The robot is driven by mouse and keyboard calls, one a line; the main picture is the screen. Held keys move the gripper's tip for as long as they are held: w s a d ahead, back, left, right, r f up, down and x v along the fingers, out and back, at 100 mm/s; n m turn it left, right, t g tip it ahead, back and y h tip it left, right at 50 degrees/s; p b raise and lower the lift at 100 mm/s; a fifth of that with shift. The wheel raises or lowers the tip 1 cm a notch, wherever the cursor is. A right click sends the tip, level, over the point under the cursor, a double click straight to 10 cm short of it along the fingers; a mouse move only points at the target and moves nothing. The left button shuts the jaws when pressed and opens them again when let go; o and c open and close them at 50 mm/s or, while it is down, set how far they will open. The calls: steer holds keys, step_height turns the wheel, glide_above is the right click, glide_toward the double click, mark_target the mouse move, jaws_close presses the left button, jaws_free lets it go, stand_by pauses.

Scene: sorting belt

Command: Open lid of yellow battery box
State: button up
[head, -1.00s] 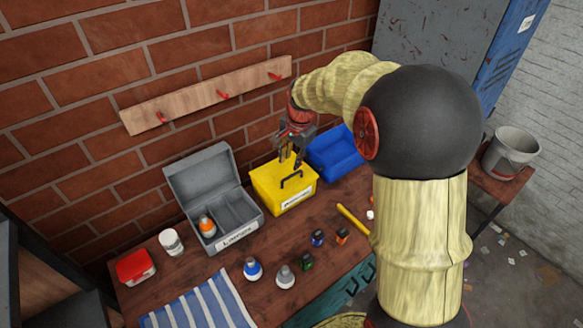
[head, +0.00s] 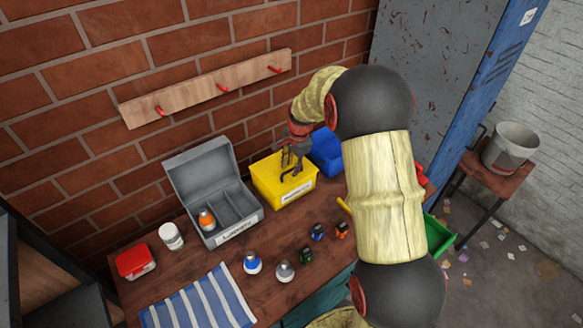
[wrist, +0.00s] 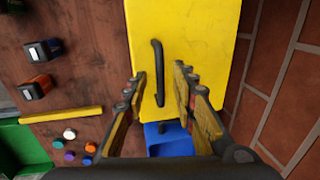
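The yellow battery box (head: 272,190) stands on the wooden bench, its lid closed, with a label on its front. A black bar handle (wrist: 158,72) runs across the top of its yellow lid (wrist: 200,50). My gripper (head: 290,163) is over the lid, pointing down. In the wrist view my gripper (wrist: 160,85) has its two fingers apart, one on each side of the handle's near end. Nothing is held between them. I cannot tell whether the fingers touch the lid.
A grey box (head: 243,211) with its lid up stands left of the yellow box, an orange-topped bulb inside. A blue bin (head: 326,150) stands close on the right. Bulbs, batteries (head: 317,232) and a striped cloth (head: 200,303) lie in front. The brick wall is close behind.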

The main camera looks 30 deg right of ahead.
steer(key=shift+c, duration=1.1)
steer(key=c, duration=0.4)
jaws_close()
